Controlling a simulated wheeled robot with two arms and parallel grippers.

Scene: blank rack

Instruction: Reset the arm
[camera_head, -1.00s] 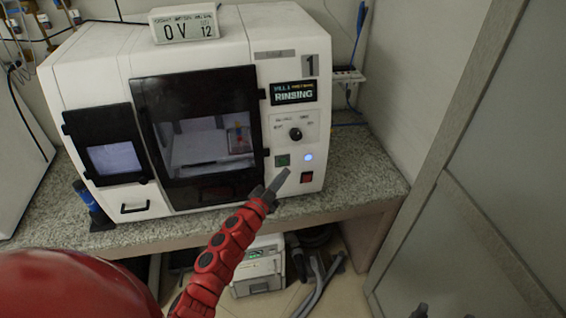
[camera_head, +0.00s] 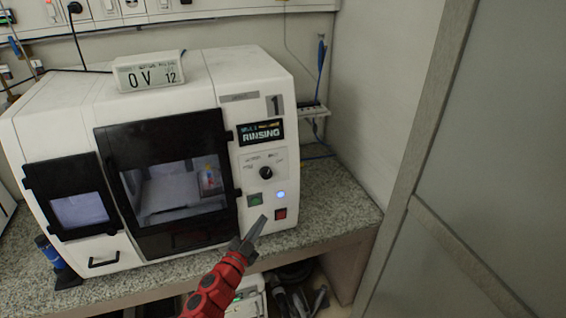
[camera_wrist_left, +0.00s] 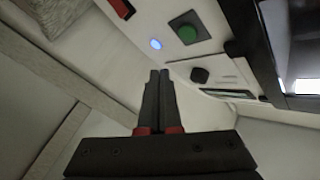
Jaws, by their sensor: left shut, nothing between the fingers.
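My left gripper (camera_head: 256,230) is shut and empty, in front of the lower right part of the white machine (camera_head: 228,95). Its red arm comes up from the bottom of the head view. In the left wrist view the two dark fingers (camera_wrist_left: 159,76) lie together. Beyond them are the machine's green button (camera_wrist_left: 187,33) and a lit blue light (camera_wrist_left: 155,44). In the head view the green button (camera_head: 255,199), the blue light (camera_head: 281,195) and a red switch (camera_head: 280,214) sit close above the fingertips. I cannot tell any contact. My right gripper is out of view.
The machine stands on a speckled stone counter (camera_head: 337,200); its display (camera_head: 261,132) reads RINSING. A small meter (camera_head: 148,72) lies on top. A grey framed panel (camera_head: 490,140) stands at right. Hoses and a white box (camera_head: 246,298) are under the counter.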

